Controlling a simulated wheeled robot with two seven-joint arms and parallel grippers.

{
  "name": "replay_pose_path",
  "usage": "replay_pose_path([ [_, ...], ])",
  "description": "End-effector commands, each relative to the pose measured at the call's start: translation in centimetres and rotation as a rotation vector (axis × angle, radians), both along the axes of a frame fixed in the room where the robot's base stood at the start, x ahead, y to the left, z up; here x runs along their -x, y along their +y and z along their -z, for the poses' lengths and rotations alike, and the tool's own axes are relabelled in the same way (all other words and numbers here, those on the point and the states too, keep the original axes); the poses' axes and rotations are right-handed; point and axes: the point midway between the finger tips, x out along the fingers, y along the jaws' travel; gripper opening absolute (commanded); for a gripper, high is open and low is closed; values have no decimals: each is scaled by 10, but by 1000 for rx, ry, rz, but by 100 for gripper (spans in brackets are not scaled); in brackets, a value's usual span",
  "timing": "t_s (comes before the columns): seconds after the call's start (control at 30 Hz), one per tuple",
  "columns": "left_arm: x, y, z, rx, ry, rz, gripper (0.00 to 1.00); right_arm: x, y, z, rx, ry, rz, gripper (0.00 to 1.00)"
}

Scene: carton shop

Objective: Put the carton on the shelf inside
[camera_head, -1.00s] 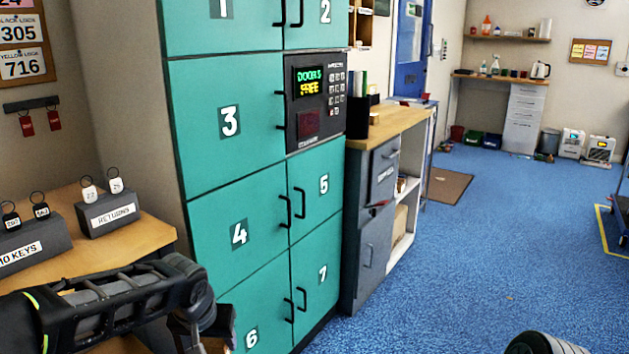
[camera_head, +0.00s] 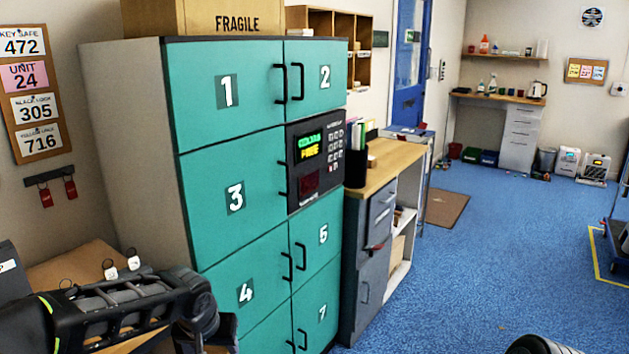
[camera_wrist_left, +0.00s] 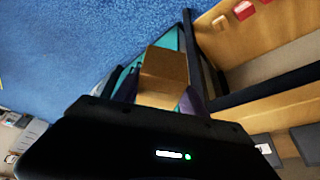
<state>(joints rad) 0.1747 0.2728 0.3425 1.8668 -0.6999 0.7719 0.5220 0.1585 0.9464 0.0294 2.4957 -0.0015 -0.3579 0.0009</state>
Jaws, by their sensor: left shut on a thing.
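My left gripper (camera_wrist_left: 158,84) is shut on a small brown carton (camera_wrist_left: 165,66), seen in the left wrist view between its two dark fingers. In the head view my left arm reaches in at the lower left, in front of the lockers, and the held carton cannot be made out there. The teal locker bank (camera_head: 236,97) has numbered doors, all of which look shut, so the shelves inside are hidden. Its keypad panel (camera_head: 316,160) has a lit display with green and yellow text. My right gripper is not in view.
A large carton marked FRAGILE (camera_head: 222,22) stands on top of the lockers. A wood-topped grey cabinet (camera_head: 380,215) with open white shelving adjoins them on the right. A key desk (camera_head: 75,265) is at the left.

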Motion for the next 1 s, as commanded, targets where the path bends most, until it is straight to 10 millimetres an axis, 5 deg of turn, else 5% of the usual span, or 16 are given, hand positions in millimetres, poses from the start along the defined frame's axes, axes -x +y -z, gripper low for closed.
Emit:
replay_pose_path([
  [0.23,5,0,8,-4,0,1,9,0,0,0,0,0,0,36],
  [0.53,40,0,49,-2,0,1,9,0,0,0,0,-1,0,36],
  [1.0,40,0,50,0,-1,0,9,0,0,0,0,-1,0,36],
])
